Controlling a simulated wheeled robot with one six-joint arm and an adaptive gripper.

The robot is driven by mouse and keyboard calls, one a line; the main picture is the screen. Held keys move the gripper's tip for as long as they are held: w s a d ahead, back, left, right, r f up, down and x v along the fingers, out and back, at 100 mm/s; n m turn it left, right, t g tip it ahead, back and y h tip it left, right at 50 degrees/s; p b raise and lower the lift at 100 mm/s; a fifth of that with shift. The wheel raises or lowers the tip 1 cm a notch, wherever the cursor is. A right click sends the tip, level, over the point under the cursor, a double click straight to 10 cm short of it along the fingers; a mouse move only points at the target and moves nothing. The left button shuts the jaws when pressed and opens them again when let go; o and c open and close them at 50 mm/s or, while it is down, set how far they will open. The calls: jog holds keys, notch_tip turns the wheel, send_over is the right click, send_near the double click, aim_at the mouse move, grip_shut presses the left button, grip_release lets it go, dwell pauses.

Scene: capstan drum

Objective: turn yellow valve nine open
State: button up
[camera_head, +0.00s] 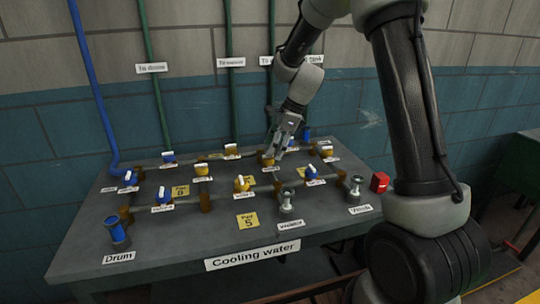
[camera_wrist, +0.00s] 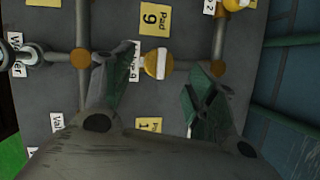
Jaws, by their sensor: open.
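A yellow valve (camera_wrist: 151,63) with a white bar handle sits on a pipe in the wrist view, beside a partly hidden label that seems to end in 9. Its handle lies across the pipe. In the head view this valve (camera_head: 268,160) is at the back right of the bench, just below my gripper (camera_head: 284,137). In the wrist view my gripper (camera_wrist: 166,88) is open and empty, one finger on each side of the valve. I cannot tell whether either finger touches it.
The grey bench (camera_head: 185,240) carries pipes with several other blue and yellow valves. A blue-topped drum fitting (camera_head: 117,234) stands at the front left, and a red box (camera_head: 380,182) is at the right. Vertical pipes run up the wall behind.

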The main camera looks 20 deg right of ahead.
aim_at(268, 159)
jog(key=shift+x, duration=1.9)
jog(key=shift+c, duration=0.4)
jog(key=c, duration=0.9)
jog(key=shift+c, duration=0.2)
